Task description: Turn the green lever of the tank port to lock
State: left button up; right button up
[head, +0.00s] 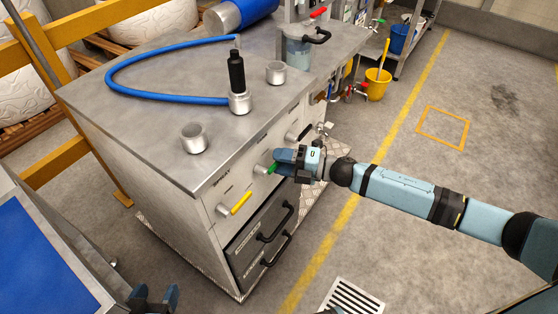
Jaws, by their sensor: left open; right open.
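The green lever (266,168) sticks out of the front panel of the metal cabinet, in the middle of the head view. My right gripper (280,161) is at the lever, with its fingers open about the lever's outer end; whether they touch it I cannot tell. The fingers hide part of the lever. A yellow lever (240,203) sits on the same panel, lower left of the green one. My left gripper (152,297) is open and empty at the bottom edge, left of the cabinet's foot.
The steel cabinet top (165,110) holds metal cups, a blue hose (120,68) and a black-handled nozzle (236,72) standing in a cup. Drawers with black handles (275,225) lie below the levers. A blue-topped surface (40,255) is at lower left. The floor at right is mostly clear.

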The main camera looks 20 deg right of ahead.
jog(key=shift+w+a, duration=0.2)
jog(key=shift+a, duration=0.1)
grip_shut()
